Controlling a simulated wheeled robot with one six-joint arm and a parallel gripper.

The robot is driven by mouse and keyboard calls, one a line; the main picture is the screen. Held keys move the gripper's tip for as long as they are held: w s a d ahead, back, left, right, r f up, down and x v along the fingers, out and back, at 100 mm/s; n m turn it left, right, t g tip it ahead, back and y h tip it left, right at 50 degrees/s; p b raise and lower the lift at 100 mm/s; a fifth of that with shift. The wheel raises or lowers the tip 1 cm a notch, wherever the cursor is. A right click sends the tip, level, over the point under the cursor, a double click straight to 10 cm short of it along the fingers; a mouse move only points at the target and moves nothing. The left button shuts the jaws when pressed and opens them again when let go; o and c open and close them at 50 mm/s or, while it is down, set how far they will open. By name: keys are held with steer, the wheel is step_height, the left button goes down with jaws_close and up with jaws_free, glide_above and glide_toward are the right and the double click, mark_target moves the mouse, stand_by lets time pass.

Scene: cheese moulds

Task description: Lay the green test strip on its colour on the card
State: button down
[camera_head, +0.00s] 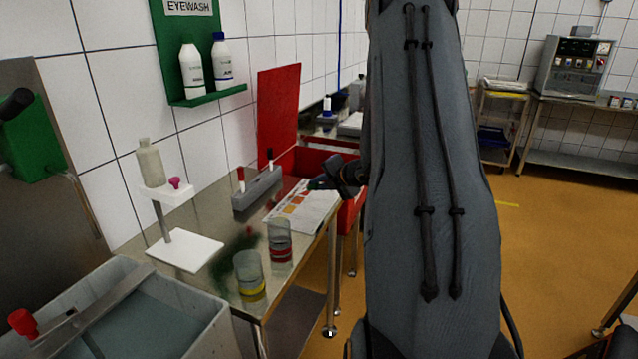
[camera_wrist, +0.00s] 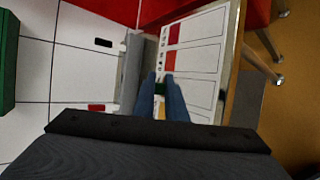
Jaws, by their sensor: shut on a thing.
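The green test strip (camera_wrist: 161,88) shows as a small dark green piece between the fingertips of my gripper (camera_wrist: 160,80) in the wrist view; most of it is hidden. In the head view my gripper (camera_head: 322,184) is over the far right part of the card, with a little green at its tip. The white card (camera_wrist: 203,57) has a row of colour patches, red ones at the top and a yellow-orange one near my fingers. It also lies on the bench in the head view (camera_head: 316,211). I cannot tell whether the strip touches the card.
A grey holder (camera_head: 257,192) beside the card carries upright red- and black-topped pieces. Two glass beakers (camera_head: 249,274) (camera_head: 280,246) stand nearer on the bench. A red bin (camera_head: 312,160) is behind the card. A white stand (camera_head: 187,250) is at left.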

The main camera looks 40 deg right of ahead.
steer(key=c, duration=1.7)
jaws_free()
steer(key=shift+b+v, duration=0.6)
steer(key=shift+v, duration=3.35)
